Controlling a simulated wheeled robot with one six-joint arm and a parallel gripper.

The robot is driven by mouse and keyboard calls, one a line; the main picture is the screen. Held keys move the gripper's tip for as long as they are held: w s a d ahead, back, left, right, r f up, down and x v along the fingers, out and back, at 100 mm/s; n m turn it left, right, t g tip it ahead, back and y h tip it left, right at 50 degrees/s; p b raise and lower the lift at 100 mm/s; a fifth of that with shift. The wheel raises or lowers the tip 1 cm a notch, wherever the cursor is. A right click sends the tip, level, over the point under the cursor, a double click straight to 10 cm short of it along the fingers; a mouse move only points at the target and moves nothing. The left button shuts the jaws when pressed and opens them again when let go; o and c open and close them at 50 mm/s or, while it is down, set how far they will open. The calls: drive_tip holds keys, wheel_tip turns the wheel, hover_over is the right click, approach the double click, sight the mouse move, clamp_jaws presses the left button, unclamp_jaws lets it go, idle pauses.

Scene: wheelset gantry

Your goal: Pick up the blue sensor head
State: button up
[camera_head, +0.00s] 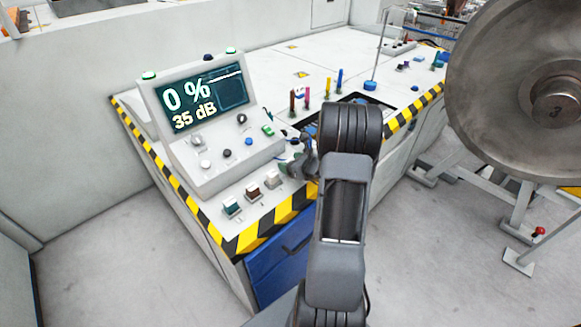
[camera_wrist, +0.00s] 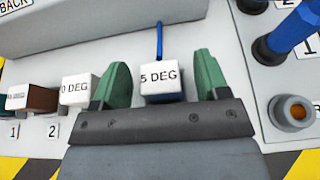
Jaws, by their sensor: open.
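The blue sensor head (camera_wrist: 162,98) shows in the wrist view as a small blue block with a white top reading "5 DEG" and a blue cable at its far side. My gripper (camera_wrist: 161,64) is open, with one green finger on each side of the head and small gaps to both. Its lower edge is hidden by the gripper body. In the head view my gripper (camera_head: 303,167) is low over the console's front edge and hides the blue head. I cannot tell how far down the fingers reach beside it.
A white-topped "0 DEG" block (camera_wrist: 78,90) stands close left of the left finger, with a brown block (camera_wrist: 40,98) beyond. A blue-handled knob (camera_wrist: 290,35) and a round socket (camera_wrist: 292,112) are at right. The display console (camera_head: 205,105) rises behind the blocks.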

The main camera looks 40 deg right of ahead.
drive_tip(key=shift+x, duration=1)
drive_tip(key=shift+c, duration=0.4)
drive_tip(key=c, duration=1)
drive_tip(key=shift+r, duration=0.15)
